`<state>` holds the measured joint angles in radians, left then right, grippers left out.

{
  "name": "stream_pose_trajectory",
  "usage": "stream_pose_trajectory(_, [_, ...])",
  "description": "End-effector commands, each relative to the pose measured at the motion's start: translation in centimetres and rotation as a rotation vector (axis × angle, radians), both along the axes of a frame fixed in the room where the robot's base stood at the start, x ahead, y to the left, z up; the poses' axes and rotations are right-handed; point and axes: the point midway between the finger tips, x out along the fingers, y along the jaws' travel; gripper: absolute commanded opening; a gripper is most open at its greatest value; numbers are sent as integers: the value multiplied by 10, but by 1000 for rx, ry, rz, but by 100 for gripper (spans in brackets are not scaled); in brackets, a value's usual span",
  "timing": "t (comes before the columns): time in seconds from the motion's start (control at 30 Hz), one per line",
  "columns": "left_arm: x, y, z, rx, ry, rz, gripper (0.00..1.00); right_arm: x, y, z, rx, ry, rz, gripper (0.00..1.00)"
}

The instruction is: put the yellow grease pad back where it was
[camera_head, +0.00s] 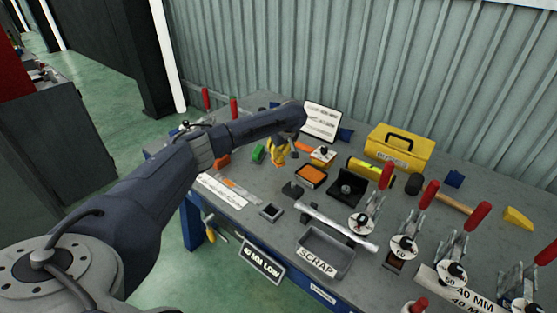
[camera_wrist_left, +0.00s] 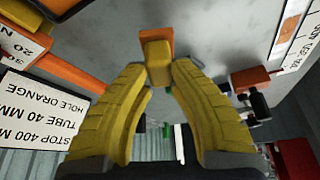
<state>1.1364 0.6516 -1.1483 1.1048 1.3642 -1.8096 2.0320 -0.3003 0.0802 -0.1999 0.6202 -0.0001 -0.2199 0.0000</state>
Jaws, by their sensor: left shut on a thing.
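My left gripper (camera_head: 277,156) has yellow fingers and hangs low over the back left part of the bench. In the head view I cannot pick the pad out from the yellow fingers. A black tray with an orange pad (camera_head: 312,176) lies just right of the gripper. My right gripper is not in view.
A yellow toolbox (camera_head: 399,149) stands at the back. A black fixture (camera_head: 346,188), a silver tube (camera_head: 337,226) and a grey scrap bin (camera_head: 325,253) lie right and in front. Red-handled clamps (camera_head: 404,246) line the right side. A white card (camera_head: 321,121) stands behind the gripper.

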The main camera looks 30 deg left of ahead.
Motion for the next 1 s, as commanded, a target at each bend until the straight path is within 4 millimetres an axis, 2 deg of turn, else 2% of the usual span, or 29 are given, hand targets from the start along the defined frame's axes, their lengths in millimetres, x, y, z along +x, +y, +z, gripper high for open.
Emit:
stream_pose_trajectory(0.1, [-1, 0, -17, 0, 2, 1, 0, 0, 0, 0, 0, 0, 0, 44])
stream_pose_trajectory(0.3, [0, 0, -35, 1, 0, 0, 0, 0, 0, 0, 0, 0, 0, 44])
stream_pose_trajectory(0.77, [0, 0, -40, 0, 1, 0, 0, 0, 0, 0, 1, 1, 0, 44])
stream_pose_trajectory(0.8, [-1, 0, -40, 0, 1, 0, 24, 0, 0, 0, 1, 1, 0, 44])
stream_pose_trajectory(1.0, [0, 0, -40, 0, 1, 0, 45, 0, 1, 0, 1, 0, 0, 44])
